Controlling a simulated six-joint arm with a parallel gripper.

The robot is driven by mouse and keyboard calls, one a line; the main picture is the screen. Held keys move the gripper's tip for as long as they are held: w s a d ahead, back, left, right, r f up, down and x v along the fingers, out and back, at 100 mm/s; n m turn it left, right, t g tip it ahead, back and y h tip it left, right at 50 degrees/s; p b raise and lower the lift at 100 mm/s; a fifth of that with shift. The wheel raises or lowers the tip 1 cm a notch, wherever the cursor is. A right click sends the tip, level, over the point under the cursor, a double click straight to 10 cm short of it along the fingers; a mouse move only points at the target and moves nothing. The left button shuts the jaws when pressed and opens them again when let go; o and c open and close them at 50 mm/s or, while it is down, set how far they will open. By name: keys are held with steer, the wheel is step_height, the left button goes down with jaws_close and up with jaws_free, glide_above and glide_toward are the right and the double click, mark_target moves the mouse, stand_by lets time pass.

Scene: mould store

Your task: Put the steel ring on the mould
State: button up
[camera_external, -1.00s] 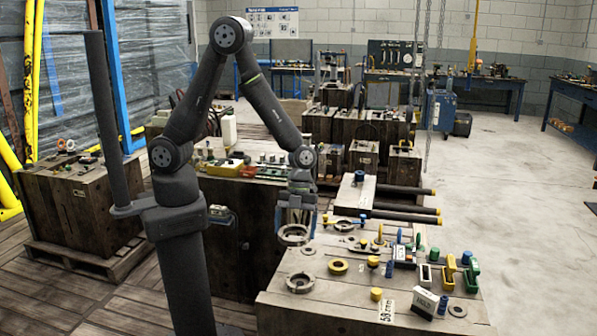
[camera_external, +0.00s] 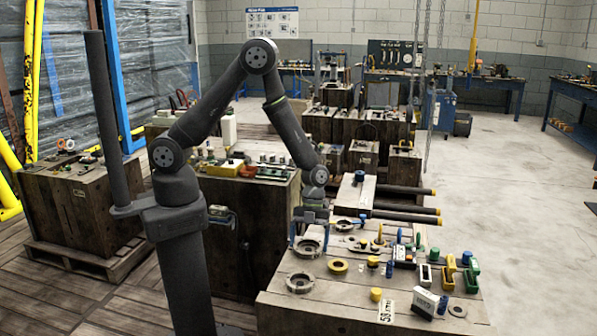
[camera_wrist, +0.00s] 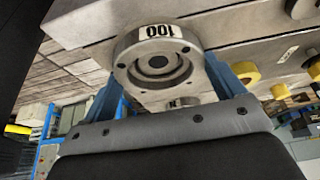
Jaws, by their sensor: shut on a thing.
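My gripper (camera_external: 309,236) is over the near wooden block, its blue fingers pointing down. It is shut on the steel ring (camera_external: 308,249), a round grey piece held at the block's left side. In the wrist view the ring (camera_wrist: 125,62) sits between the two blue fingers, with a dark round centre and an upside-down "100" label beside it. Another grey ring-shaped piece (camera_external: 300,283) lies on the block in front, and one more (camera_external: 344,225) lies behind. I cannot tell which piece is the mould, or whether the held ring touches anything below.
The wooden block (camera_external: 290,308) carries a yellow ring (camera_external: 338,266), a yellow knob (camera_external: 376,294), a white box (camera_external: 425,302) and a green-handled piece (camera_external: 471,276) to the right. Dark bars (camera_external: 405,215) stick out behind. Clear floor lies further right.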

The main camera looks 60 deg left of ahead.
steer(key=o, duration=1.3)
steer(key=shift+f, duration=0.15)
steer(key=v, duration=1.2)
